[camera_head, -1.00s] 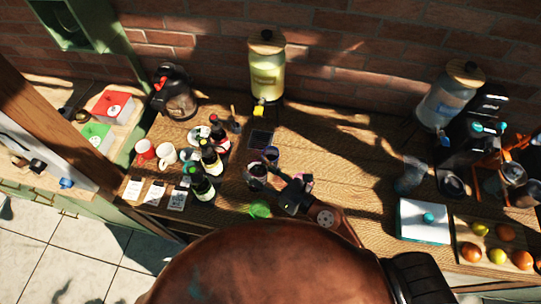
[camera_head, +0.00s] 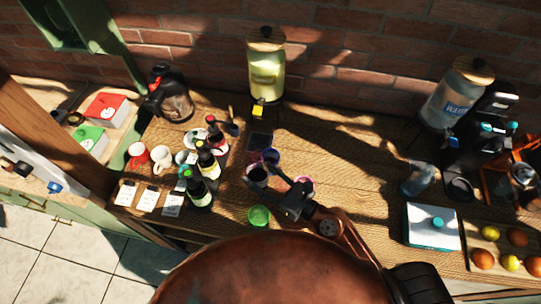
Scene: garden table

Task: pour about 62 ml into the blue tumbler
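My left gripper is not in view.
Several dark bottles (camera_head: 200,190) stand left of the cups. A yellow-filled dispenser (camera_head: 266,75) stands against the brick wall, and a water dispenser (camera_head: 456,95) at the right. A white box (camera_head: 432,226) and a fruit board (camera_head: 478,241) lie at the right. Bare table lies right of centre.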

